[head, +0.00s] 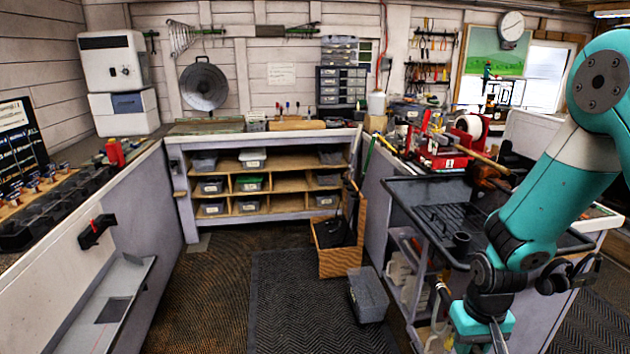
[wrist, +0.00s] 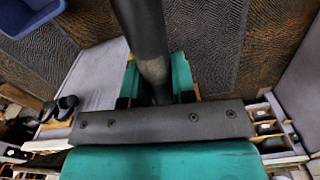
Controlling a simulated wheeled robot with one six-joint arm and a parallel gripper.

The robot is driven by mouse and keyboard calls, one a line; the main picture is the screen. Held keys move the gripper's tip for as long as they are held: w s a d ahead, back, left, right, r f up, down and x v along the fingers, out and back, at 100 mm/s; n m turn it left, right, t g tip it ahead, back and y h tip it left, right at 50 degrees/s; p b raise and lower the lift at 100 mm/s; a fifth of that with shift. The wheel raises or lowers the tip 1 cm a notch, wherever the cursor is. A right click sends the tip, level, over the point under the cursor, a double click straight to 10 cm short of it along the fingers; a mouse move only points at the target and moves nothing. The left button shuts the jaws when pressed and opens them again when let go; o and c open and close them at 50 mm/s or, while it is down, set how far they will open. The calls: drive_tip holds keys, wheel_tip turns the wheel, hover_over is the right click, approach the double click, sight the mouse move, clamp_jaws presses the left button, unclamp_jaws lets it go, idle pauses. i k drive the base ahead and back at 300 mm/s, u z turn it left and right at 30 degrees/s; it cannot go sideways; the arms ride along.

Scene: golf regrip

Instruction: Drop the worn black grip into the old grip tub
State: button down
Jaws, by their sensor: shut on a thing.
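My gripper (wrist: 156,85) is shut on the worn black grip (wrist: 145,35), a dark tube with a paler scuffed patch near the jaws. In the wrist view the grip runs from between the teal fingers out past the top edge. In the head view my gripper (head: 483,322) is low at the right, in front of the cart; the grip is hard to make out there. A blue-grey tub (wrist: 35,18) shows at the wrist view's top left corner. No label is readable.
A wooden crate (head: 340,260) with dark contents stands behind the grey tub. A grey cart (head: 440,200) with a black tray top stands beside my arm. Benches line the left and back. The floor mat (head: 295,300) is clear left of the tub.

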sight(368, 302)
drive_tip(key=u, duration=0.75)
drive_tip(key=i, duration=3.4)
drive_tip(key=z, duration=1.05)
drive_tip(key=i, duration=0.35)
drive_tip(key=z, duration=0.15)
